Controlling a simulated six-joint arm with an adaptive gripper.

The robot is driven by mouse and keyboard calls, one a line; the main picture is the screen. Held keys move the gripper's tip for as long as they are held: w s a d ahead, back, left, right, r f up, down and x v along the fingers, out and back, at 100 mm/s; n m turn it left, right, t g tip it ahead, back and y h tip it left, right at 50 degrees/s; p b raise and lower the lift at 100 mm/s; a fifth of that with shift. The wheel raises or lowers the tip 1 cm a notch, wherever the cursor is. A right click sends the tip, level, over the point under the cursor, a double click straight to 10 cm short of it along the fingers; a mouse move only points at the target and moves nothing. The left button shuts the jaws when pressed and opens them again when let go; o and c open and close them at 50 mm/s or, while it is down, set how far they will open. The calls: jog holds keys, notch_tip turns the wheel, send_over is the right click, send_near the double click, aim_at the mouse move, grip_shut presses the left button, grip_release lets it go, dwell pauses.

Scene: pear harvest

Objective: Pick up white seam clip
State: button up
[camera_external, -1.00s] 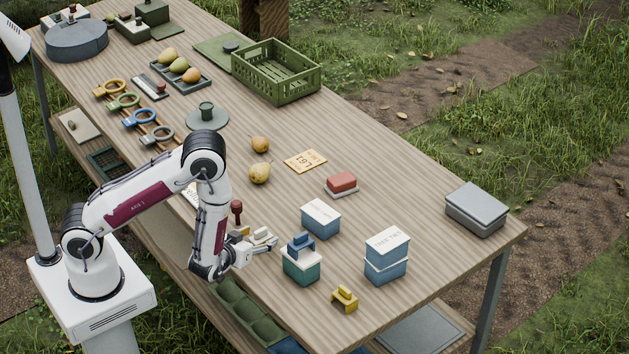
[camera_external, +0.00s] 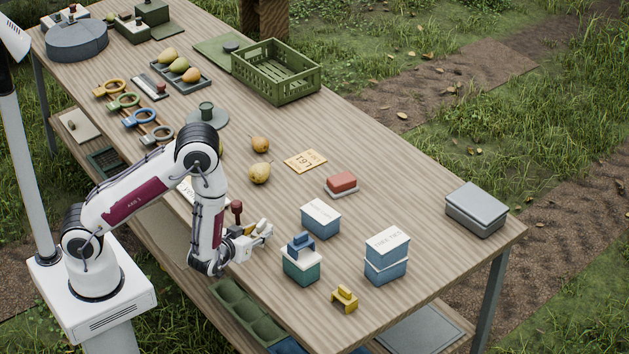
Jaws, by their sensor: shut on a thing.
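The white seam clip (camera_external: 263,226) is a small pale piece at the end of my gripper (camera_external: 266,234), near the front edge of the table. My gripper is shut on it. The fingers partly hide the clip, and whether it is clear of the table is too small to tell. A similar yellow clip (camera_external: 344,299) stands on the table at the front right. A similar blue clip (camera_external: 301,244) sits on top of a green box with a white lid (camera_external: 300,267).
White-lidded blue boxes (camera_external: 321,219) (camera_external: 386,260) stand right of my gripper. A dark red-handled tool (camera_external: 237,210) stands close behind it. A red block (camera_external: 341,183), a yellow card (camera_external: 305,161) and two pears (camera_external: 260,172) lie farther back. The table's right part has free room.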

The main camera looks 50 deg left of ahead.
aim_at(257, 234)
jog(key=shift+r, duration=4)
